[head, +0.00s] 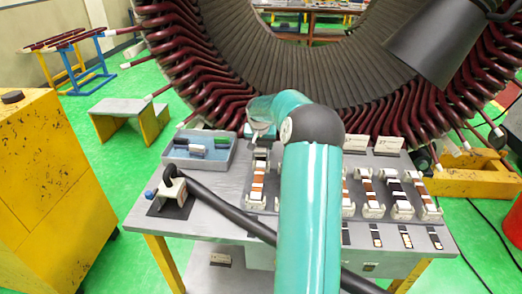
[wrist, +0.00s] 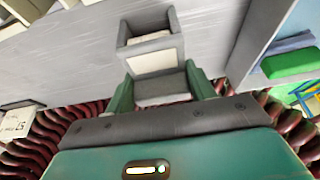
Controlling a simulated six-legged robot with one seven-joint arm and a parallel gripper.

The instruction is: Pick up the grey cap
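In the wrist view, a grey box-like piece (wrist: 153,43) with a pale front face and a pale inside lies straight ahead of my gripper (wrist: 162,85); I take it for the grey cap. The two green fingers stand on either side of its near grey end, very close to its sides. I cannot tell whether they press on it. In the head view, my gripper (head: 262,133) is low over the workbench (head: 225,225) at the head of the leftmost row of orange and white bars (head: 258,182). My arm hides part of the bench there.
A grey-blue tray (head: 200,160) with green, blue and white blocks stands left of my gripper. More rows of small parts (head: 400,197) and white label cards (head: 388,146) lie to the right. The large stator (head: 180,70) rises close behind the bench. A dark bar crosses the front.

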